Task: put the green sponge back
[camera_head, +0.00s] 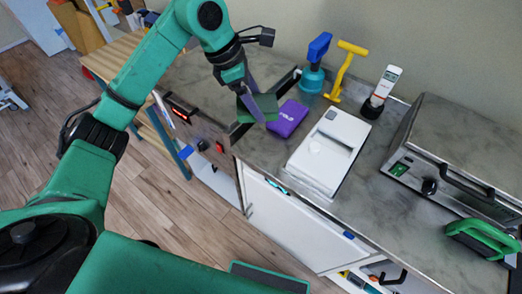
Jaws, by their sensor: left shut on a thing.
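My left gripper (259,106) comes in from the left over the grey counter and points down. It is shut on the green sponge (244,109), a flat dark green piece that shows mostly to the left of the fingers. The fingers hide part of it. The sponge is near the counter's front edge, just left of a purple box (288,118). I cannot tell whether it touches the counter. My right gripper is not in view.
A white device (328,150) stands right of the purple box. Behind are a blue tool (315,70), a yellow tool (344,70) and a white-and-black device (381,92). A large grey machine (455,150) and a green-handled item (483,238) take up the right.

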